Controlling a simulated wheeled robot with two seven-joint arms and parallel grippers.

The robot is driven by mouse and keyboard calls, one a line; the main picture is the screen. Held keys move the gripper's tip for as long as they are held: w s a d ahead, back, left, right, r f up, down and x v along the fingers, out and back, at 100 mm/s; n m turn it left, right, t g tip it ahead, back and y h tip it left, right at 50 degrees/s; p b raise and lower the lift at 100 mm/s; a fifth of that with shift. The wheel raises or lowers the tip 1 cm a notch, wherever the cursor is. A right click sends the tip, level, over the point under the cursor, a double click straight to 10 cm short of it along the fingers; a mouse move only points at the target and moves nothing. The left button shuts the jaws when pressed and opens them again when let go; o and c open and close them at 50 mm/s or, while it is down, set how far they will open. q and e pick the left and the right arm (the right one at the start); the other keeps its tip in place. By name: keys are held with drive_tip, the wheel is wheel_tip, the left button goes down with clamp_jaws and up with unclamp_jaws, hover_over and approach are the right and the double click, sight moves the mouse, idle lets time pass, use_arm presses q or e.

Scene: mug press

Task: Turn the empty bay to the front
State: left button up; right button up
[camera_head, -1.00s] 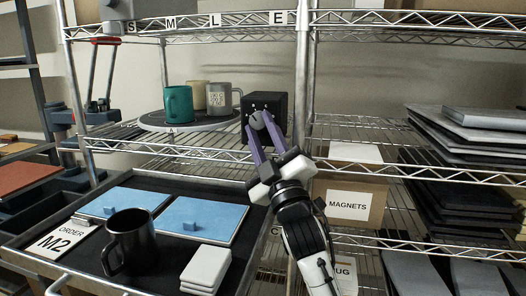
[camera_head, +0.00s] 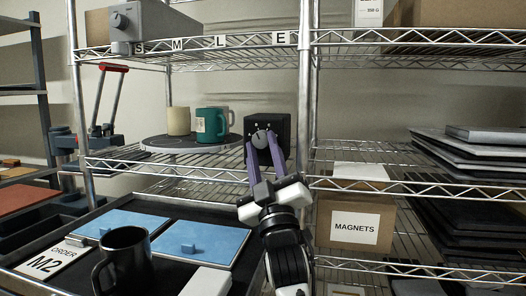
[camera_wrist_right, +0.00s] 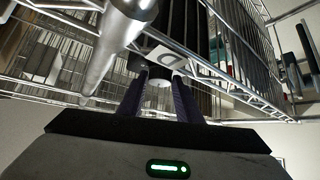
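The round grey turntable (camera_head: 172,143) stands on the middle wire shelf. A cream mug (camera_head: 178,121) stands at its back left, a teal mug (camera_head: 211,125) at its right, and a pale grey mug (camera_head: 229,113) partly hidden behind the teal one. The bare part of the turntable faces the front left. A black control box (camera_head: 282,128) with a grey round knob (camera_head: 259,138) stands right of the turntable. My right gripper (camera_head: 261,143) has its purple fingers on both sides of the knob, apparently gripping it; the wrist view shows the knob (camera_wrist_right: 159,94) between them. My left gripper is out of view.
A chrome shelf post (camera_head: 307,110) stands close right of the box. Below is a dark tray with blue panels (camera_head: 200,243), a dark mug (camera_head: 127,258) and an order card (camera_head: 50,259). A MAGNETS carton (camera_head: 353,222) sits at the right.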

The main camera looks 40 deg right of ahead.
drive_tip(key=o, duration=0.3)
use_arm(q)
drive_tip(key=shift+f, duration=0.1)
use_arm(e)
drive_tip(key=shift+s+f, duration=0.1)
drive_tip(key=shift+f, duration=0.05)
drive_tip(key=b+v, duration=0.2)
drive_tip(key=v, duration=0.3)
drive_tip(key=shift+a+f, duration=0.1)
drive_tip(key=shift+f, duration=0.05)
drive_tip(key=shift+s+a+f, duration=0.15)
drive_tip(key=shift+s+f, duration=0.15)
drive_tip(key=shift+s, duration=0.15)
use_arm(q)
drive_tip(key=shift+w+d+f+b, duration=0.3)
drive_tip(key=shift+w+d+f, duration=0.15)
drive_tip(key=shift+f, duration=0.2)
use_arm(e)
drive_tip(key=shift+s+a+f, duration=0.15)
drive_tip(key=shift+s, duration=0.2)
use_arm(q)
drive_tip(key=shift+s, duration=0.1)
